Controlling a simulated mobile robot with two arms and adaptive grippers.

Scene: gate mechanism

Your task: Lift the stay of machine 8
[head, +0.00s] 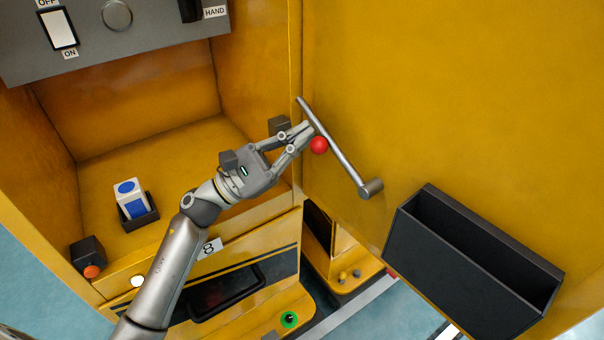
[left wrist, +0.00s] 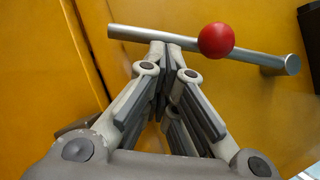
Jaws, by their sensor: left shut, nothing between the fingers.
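The stay is a grey metal bar (head: 343,158) with a red ball knob (head: 319,145). It lies slantwise against the yellow panel, with a round pivot end at lower right. The number 8 label (head: 208,248) is on the machine's front, partly behind my left arm. My left gripper (head: 309,129) is shut and empty, its fingertips at the bar beside the red ball. In the left wrist view the shut fingertips (left wrist: 165,46) meet the bar (left wrist: 266,60) left of the ball (left wrist: 216,40); I cannot tell whether they touch it. My right gripper is not in view.
A black open bin (head: 478,262) is fixed to the yellow panel at right. A blue and white box (head: 131,198) stands in a black holder inside the machine. A grey switch panel (head: 110,35) hangs at upper left. A dark block (head: 279,125) sits behind the gripper.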

